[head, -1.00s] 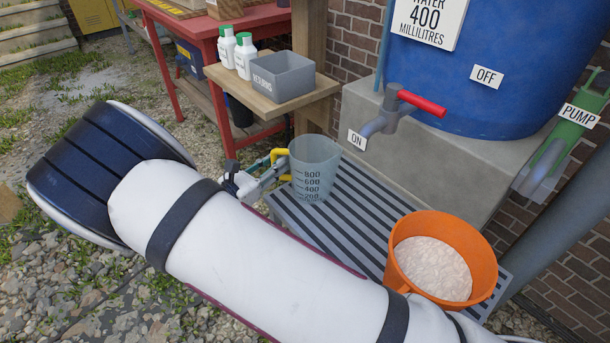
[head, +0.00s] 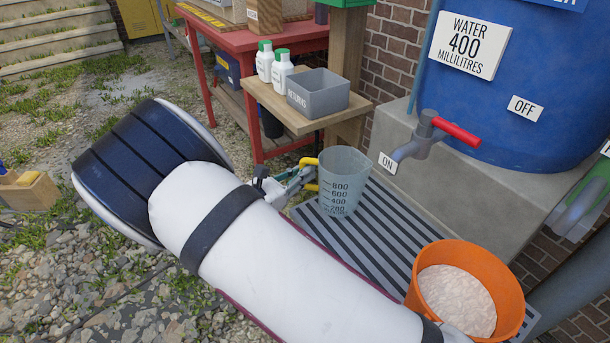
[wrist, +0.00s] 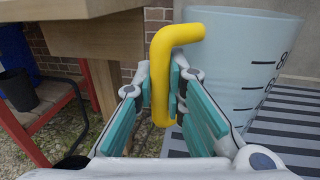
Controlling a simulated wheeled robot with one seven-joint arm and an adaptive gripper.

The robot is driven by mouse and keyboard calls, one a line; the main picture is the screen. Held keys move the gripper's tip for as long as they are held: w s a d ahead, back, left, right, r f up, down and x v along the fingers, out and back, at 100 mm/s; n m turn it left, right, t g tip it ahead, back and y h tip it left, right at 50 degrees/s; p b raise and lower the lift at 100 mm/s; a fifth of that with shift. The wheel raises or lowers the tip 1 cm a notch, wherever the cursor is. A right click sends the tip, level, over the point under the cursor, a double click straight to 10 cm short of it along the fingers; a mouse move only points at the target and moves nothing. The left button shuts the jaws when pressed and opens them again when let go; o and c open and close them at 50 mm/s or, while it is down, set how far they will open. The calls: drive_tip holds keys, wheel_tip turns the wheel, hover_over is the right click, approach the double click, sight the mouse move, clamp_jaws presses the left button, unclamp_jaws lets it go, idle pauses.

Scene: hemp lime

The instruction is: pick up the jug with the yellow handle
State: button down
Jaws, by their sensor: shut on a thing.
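The jug (head: 346,178) is a translucent grey-blue measuring vessel with dark marks from 200 to 800 and a yellow handle (head: 311,187) on its left side. It is upright on or just above the striped grate; I cannot tell whether its base touches. My gripper (head: 291,181) reaches the handle from the left, partly hidden behind my arm. In the wrist view my gripper (wrist: 160,88) has its teal-padded fingers shut on the upright bar of the yellow handle (wrist: 160,60), with the jug body (wrist: 235,65) just to the right.
The blue water barrel (head: 500,110) stands on a concrete block, its red-handled tap (head: 440,135) right of the jug. An orange bucket (head: 430,265) of pale material is on the grate (head: 380,240). A wooden shelf (head: 270,100) with bottles and a grey bin is close behind.

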drive_tip(key=shift+r+p, duration=0.35)
drive_tip(key=shift+r, duration=0.6)
drive_tip(key=s+a+r+p, duration=0.1)
drive_tip(key=s+p, duration=0.3)
drive_tip(key=s, duration=1.2)
drive_tip(key=shift+a, duration=0.15)
drive_tip(key=c, duration=2.2)
unclamp_jaws()
clamp_jaws()
